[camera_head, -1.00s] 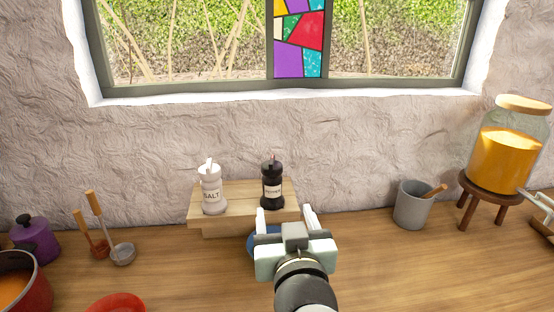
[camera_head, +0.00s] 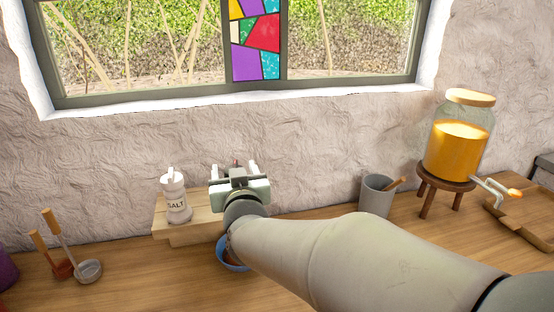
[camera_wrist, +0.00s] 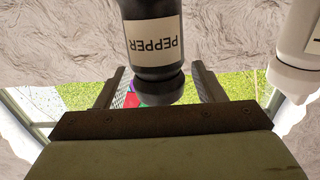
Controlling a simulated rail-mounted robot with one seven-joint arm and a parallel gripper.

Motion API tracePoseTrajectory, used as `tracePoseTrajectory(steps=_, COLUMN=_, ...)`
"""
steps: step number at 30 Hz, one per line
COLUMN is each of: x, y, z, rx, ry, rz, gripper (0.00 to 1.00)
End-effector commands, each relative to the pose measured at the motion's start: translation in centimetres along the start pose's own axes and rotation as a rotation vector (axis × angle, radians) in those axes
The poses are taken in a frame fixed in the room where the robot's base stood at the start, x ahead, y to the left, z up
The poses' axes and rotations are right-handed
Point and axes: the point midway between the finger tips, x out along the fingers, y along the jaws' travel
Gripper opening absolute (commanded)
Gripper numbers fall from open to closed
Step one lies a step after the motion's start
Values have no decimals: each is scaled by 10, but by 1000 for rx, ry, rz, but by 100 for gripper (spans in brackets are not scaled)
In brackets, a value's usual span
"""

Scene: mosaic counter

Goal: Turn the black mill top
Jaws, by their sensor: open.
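The black pepper mill (camera_wrist: 154,45) shows upside down in the wrist view, with its white PEPPER label facing me. Its rounded black top (camera_wrist: 166,92) appears between the two fingers, with a gap on each side and no contact visible. In the head view my gripper hides most of the mill. My gripper (camera_head: 233,171) is open and empty in front of the mill; its fingers also show in the wrist view (camera_wrist: 160,74).
The white salt mill (camera_head: 175,195) stands left of my gripper on the wooden stand (camera_head: 163,226). A blue bowl (camera_head: 226,254) sits partly hidden under my arm. A grey cup (camera_head: 377,197) and an orange drink dispenser (camera_head: 457,150) stand to the right. The wall is close behind.

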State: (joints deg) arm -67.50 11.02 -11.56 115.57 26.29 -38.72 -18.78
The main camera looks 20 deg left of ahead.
Motion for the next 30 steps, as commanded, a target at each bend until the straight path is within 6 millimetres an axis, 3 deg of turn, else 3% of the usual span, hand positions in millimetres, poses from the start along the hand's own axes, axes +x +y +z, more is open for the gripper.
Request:
tracePoseTrajectory(steps=4, x=10, y=0, z=0, rx=0, ry=1, rz=1, gripper=63)
tracePoseTrajectory(steps=12, x=11, y=0, z=0, rx=0, ry=1, rz=0, gripper=63)
tracePoseTrajectory(steps=13, x=11, y=0, z=0, rx=0, ry=1, rz=0, gripper=60)
tracePoseTrajectory(steps=18, x=11, y=0, z=0, rx=0, ry=1, rz=0, gripper=18)
tracePoseTrajectory(steps=30, x=11, y=0, z=-3, rx=0, ry=-2, rz=60, gripper=17)
